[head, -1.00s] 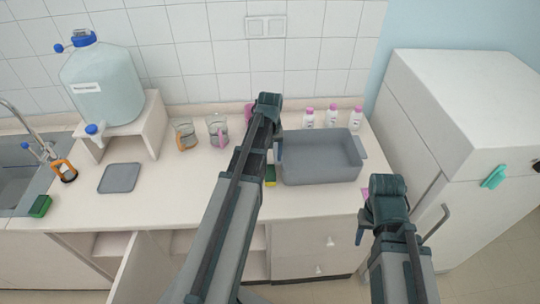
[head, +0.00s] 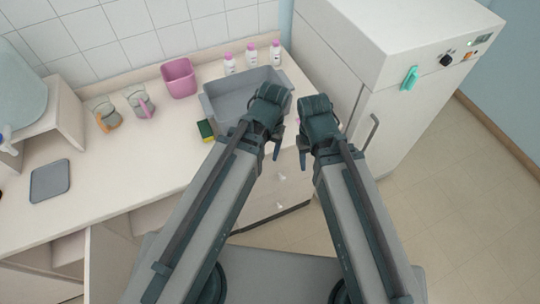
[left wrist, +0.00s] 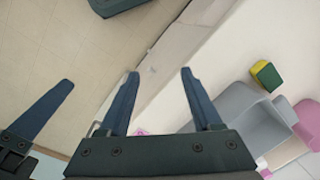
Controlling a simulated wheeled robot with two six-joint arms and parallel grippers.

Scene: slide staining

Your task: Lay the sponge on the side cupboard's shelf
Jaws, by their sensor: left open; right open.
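A yellow-and-green sponge (head: 206,131) lies on the counter, close to the left side of a grey tub; it also shows in the left wrist view (left wrist: 266,75). Under the counter at lower left is an open cupboard with a pale shelf (head: 68,250), partly cut off by the frame. My left gripper (head: 276,146) is open and empty by the tub's front right corner, right of the sponge; in the left wrist view (left wrist: 160,74) its fingers are apart with nothing between. My right gripper (head: 302,155) is open, just right of the left one, before the white cabinet.
The grey tub (head: 222,112) stands on the counter with several pink-capped bottles (head: 251,54) behind. A pink bin (head: 179,77), glass beakers (head: 141,103) and a grey mat (head: 50,181) lie left. A tall white cabinet (head: 400,90) stands right. Counter left of the sponge is clear.

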